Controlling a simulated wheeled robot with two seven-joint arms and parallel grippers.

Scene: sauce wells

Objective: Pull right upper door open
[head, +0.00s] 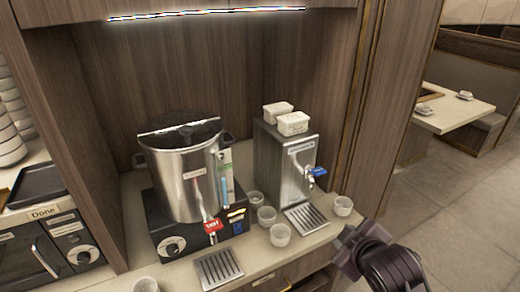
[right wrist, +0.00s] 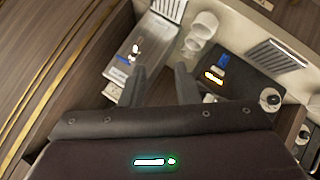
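At the top of the head view only the lower edge of a wooden upper panel (head: 200,4) shows, above a lit strip; I cannot tell whether it is the right upper door, and no handle is in sight. My right gripper (head: 350,243) is at the front right of the counter, in front of the wooden side post. In the right wrist view its two fingers (right wrist: 161,80) stand apart with nothing between them. The fingers are in front of the counter items and hold none. My left gripper is not in view.
A steel pot (head: 185,185) stands on a black base, left on the counter. A steel dispenser (head: 290,170) with a blue tap and white boxes on top stands right. Small cups (head: 280,235) and drip grates (head: 218,268) lie in front. Open floor (head: 460,220) lies right.

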